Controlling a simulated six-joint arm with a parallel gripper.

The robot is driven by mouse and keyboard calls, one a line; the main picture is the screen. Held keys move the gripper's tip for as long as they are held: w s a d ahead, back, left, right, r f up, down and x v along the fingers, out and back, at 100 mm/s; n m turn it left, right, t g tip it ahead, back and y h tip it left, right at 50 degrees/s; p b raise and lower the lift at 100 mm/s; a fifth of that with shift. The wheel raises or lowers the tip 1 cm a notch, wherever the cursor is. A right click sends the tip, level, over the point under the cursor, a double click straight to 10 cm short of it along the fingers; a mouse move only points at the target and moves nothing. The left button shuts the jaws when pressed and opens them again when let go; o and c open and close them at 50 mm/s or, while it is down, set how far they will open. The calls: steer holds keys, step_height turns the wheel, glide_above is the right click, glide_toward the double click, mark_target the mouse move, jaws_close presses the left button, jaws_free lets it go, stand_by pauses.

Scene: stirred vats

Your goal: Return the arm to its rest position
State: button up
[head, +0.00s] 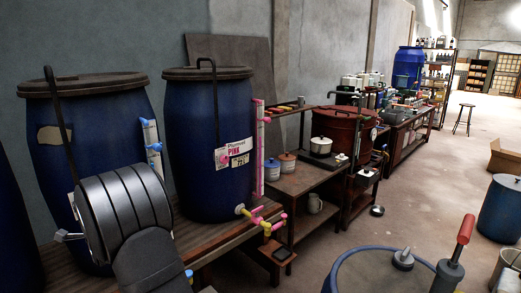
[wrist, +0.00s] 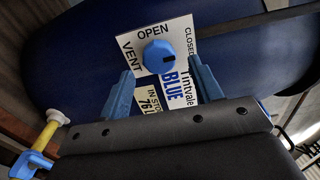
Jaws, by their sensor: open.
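My gripper (wrist: 161,70) shows in the wrist view with its two blue fingers apart and nothing held between them. A round blue knob (wrist: 158,56) on a white plate marked VENT, OPEN and CLOSED (wrist: 208,34) appears just beyond the fingertips. I cannot tell how far the tips are from it. The plate is on a dark blue vat, above a label reading Tintvale BLUE (wrist: 187,90). In the head view my arm crosses the front of the left blue vat (head: 100,115), and it hides the knob and the fingers.
A second blue vat (head: 205,115) marked PINK stands right beside the left one, with a pink-and-yellow pipe (head: 262,222) at its base. A blue-rimmed drum (head: 375,258) with a red-handled tool (head: 458,255) stands front right. Open floor (head: 440,175) lies beyond.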

steer(key=shift+x, duration=1.55)
steer(key=v, duration=1.7)
steer(key=w+a+n, duration=1.1)
steer(key=a+n, duration=0.1)
steer(key=n, duration=0.2)
steer(key=shift+w+r+n, duration=0.25)
steer(key=shift+w+n, duration=0.1)
steer(key=shift+n, duration=0.05)
steer(key=shift+a, duration=0.1)
